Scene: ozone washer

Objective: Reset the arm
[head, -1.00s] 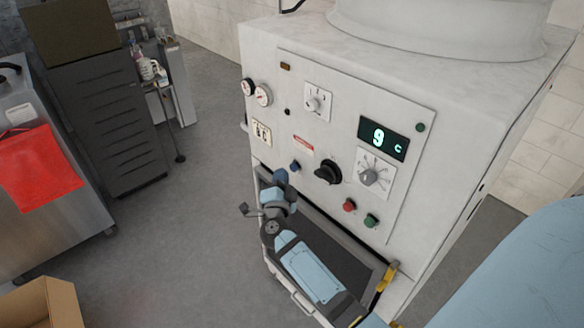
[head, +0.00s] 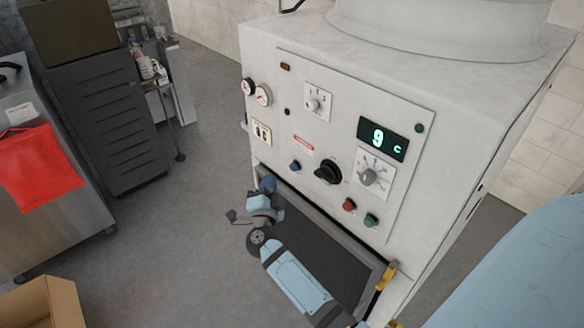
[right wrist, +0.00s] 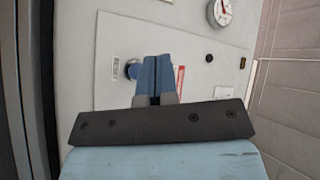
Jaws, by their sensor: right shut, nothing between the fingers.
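The white ozone washer (head: 450,70) fills the middle and right of the head view. Its panel carries a black knob (head: 328,172), a grey dial (head: 368,177), a blue button (head: 295,166), red and green buttons, and a display reading 9 c. My right arm reaches up from the bottom of the head view. Its gripper (head: 268,184) is at the lower left of the panel, apart from the buttons. In the right wrist view my right gripper (right wrist: 155,62) has its blue fingers together with nothing between them, and a round blue button (right wrist: 132,69) shows beside them. My left gripper is out of view.
A dark shelf-like ledge (head: 320,245) with yellow-marked edge lies below the panel. A steel cabinet with a red cloth (head: 40,168), a dark drawer unit (head: 105,135) and a cardboard box (head: 45,303) stand at left. The floor (head: 170,240) between is clear.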

